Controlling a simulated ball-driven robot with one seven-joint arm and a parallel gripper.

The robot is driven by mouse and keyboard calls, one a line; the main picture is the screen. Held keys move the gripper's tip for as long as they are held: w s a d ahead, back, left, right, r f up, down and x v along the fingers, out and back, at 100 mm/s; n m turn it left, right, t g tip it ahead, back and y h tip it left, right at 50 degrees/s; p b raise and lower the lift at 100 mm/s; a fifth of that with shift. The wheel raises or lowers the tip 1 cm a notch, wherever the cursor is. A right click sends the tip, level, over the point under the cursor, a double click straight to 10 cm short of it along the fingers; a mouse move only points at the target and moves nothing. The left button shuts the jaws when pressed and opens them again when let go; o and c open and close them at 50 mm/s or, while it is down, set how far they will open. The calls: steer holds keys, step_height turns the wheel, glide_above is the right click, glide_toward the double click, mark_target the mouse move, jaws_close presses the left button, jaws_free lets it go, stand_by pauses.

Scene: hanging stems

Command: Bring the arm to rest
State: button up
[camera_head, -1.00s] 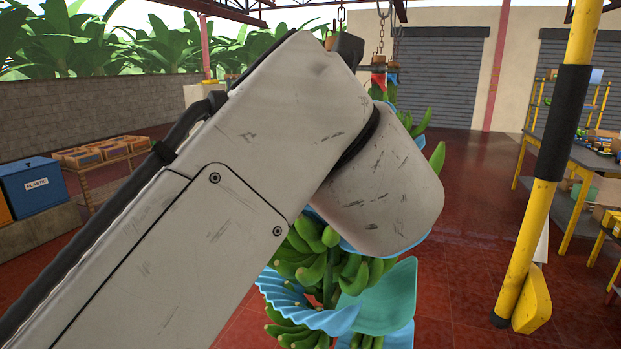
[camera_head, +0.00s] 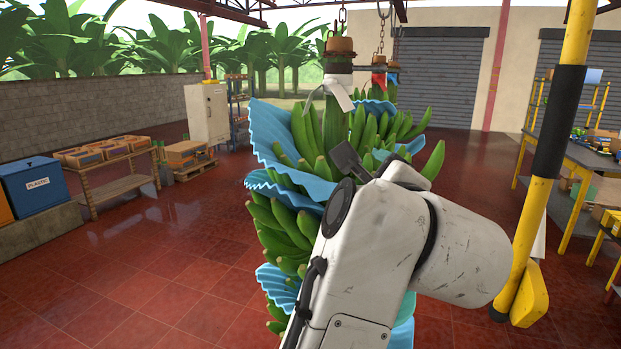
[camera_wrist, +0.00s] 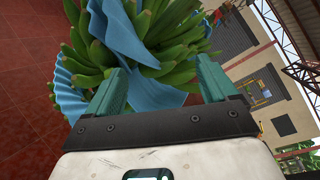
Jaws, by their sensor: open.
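My arm (camera_head: 360,270) reaches up from the bottom in the head view, bent, with a white rounded link to the right. The gripper fingers cannot be made out in the head view. In the wrist view my gripper (camera_wrist: 160,88) is open, with two green fingers apart. A banana stem (camera_head: 285,225) with green bunches and blue sheets hangs from a chain behind my arm, which hides its lower right part. In the wrist view the bananas (camera_wrist: 170,40) and a blue sheet (camera_wrist: 120,35) lie just beyond the fingers. I see nothing held.
A yellow post with black padding (camera_head: 555,130) stands close right of my arm. A workbench (camera_head: 580,160) is farther right. The red floor (camera_head: 150,270) at left is clear.

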steer(key=s+d+f+n+g+h, duration=0.15)
steer(key=s+d+f+n, duration=0.35)
steer(key=f, duration=0.5)
steer(key=s+d+f+n+g+h, duration=0.1)
steer(key=s+d+f+n+g, duration=0.15)
steer(key=d+f+n, duration=0.55)
steer(key=s+d+f+n+g+h, duration=0.1)
steer(key=s+d+f+n+g, duration=0.2)
steer(key=f, duration=0.9)
steer(key=s+d+f+n+g, duration=0.1)
steer(key=s+f+n+g, duration=0.1)
steer(key=s+f, duration=0.4)
steer(key=s+d+f+n+g+y, duration=0.1)
steer(key=s+f+n+g, duration=0.1)
steer(key=s+f, duration=0.5)
steer(key=s+d+f+n+g, duration=0.1)
steer(key=s+f+n+g, duration=0.2)
steer(key=s, duration=1.3)
step_height(320, 180, down, 3)
steer(key=shift+f+g, duration=0.2)
steer(key=shift+g, duration=0.5)
steer(key=shift+w, duration=0.1)
